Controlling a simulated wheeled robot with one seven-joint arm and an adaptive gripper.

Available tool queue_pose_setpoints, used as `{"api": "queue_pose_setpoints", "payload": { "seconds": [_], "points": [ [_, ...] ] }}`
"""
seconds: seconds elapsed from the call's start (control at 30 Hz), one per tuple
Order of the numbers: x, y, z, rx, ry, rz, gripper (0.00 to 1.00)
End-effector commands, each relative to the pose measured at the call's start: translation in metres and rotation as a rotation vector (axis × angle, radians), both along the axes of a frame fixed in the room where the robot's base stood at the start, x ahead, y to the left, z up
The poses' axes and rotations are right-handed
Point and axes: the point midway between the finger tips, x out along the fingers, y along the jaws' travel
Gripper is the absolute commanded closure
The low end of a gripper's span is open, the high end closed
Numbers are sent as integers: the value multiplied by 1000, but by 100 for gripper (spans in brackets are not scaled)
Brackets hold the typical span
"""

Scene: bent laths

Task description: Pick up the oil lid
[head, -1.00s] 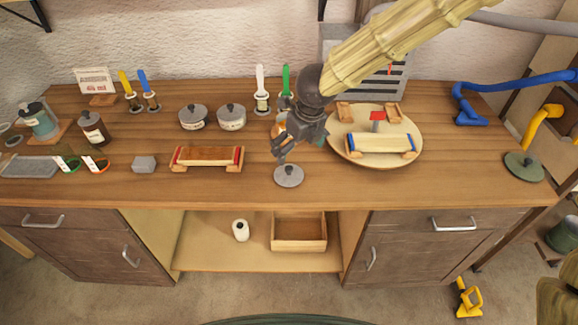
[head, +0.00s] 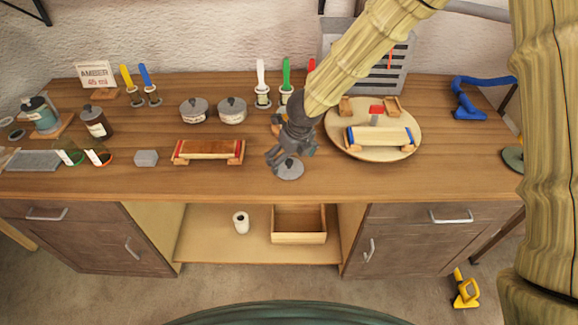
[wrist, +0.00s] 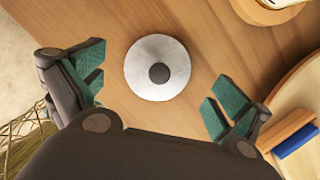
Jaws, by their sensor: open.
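The oil lid is a grey round disc (head: 290,170) with a dark knob, lying on the wooden bench near its front edge. In the wrist view the lid (wrist: 157,67) lies flat, knob up, beyond and between my fingertips. My gripper (head: 280,158) is open and empty, just above and slightly left of the lid in the head view, hiding part of it. In the wrist view the gripper's green-padded fingers (wrist: 157,92) are spread wider than the lid, and no contact with it shows.
A round wooden turntable (head: 345,148) with a blue-ended lath holder stands right of the lid. A red-ended lath holder (head: 208,150) lies to the left. Two lidded pots (head: 232,112) stand behind. The bench front around the lid is clear.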

Motion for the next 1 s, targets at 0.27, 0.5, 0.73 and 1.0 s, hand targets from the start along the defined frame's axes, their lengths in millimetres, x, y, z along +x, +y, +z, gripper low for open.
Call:
{"api": "queue_pose_setpoints", "payload": {
  "seconds": [0.27, 0.5, 0.73, 1.0],
  "points": [
    [4, 3, -20, -1, 1, 1, 0],
    [5, 3, -22, 0, 0, 0, 0],
    [5, 3, -22, 0, 0, 0, 31],
    [4, 3, -22, -1, 1, 0, 58]
  ]
}}
